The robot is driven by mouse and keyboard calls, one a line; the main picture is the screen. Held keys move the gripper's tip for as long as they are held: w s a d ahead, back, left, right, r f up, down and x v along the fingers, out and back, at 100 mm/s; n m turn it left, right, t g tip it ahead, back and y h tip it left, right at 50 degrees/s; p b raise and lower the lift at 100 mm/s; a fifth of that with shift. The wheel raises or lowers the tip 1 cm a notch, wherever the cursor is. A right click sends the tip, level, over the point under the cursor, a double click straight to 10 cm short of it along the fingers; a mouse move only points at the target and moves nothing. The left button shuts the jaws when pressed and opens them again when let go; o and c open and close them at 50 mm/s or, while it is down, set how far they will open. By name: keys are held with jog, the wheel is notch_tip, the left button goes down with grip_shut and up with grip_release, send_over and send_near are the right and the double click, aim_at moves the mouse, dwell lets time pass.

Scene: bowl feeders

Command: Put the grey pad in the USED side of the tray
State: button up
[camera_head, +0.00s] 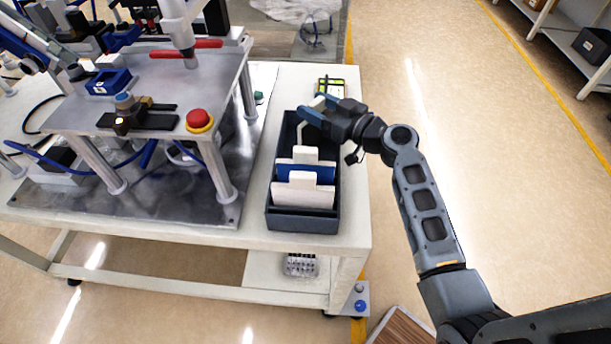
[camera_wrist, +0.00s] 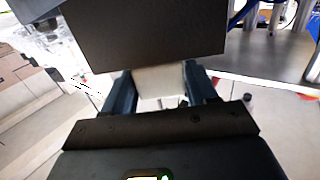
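The tray (camera_head: 270,215) is a long dark box along the table's right edge. Upright pads with tabs stand in its nearer part: a white pad (camera_head: 303,195) in front, a blue pad (camera_head: 324,174) behind it and a pale one (camera_head: 305,154) behind that. My gripper (camera_head: 316,105) is at the tray's far end. Its fingers are closed on the pale tab (camera_wrist: 159,80) of a pad, which I take as the grey pad; a dark flat panel (camera_wrist: 140,35) shows beyond it in the wrist view. The pad's lower edge is partly hidden. No USED label is readable.
A metal fixture plate (camera_head: 150,85) on posts with a red button (camera_head: 199,119) stands left of the tray. A small yellow-green device (camera_head: 330,86) lies behind my gripper. The floor right of the table is open.

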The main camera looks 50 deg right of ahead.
jog(key=o, duration=0.5)
jog(key=s+b, duration=0.2)
jog(key=s, duration=0.4)
jog(key=shift+s+d, duration=0.1)
jog(key=shift+s, duration=0.15)
jog(key=shift+s+r, duration=0.15)
jog(key=shift+s, duration=0.5)
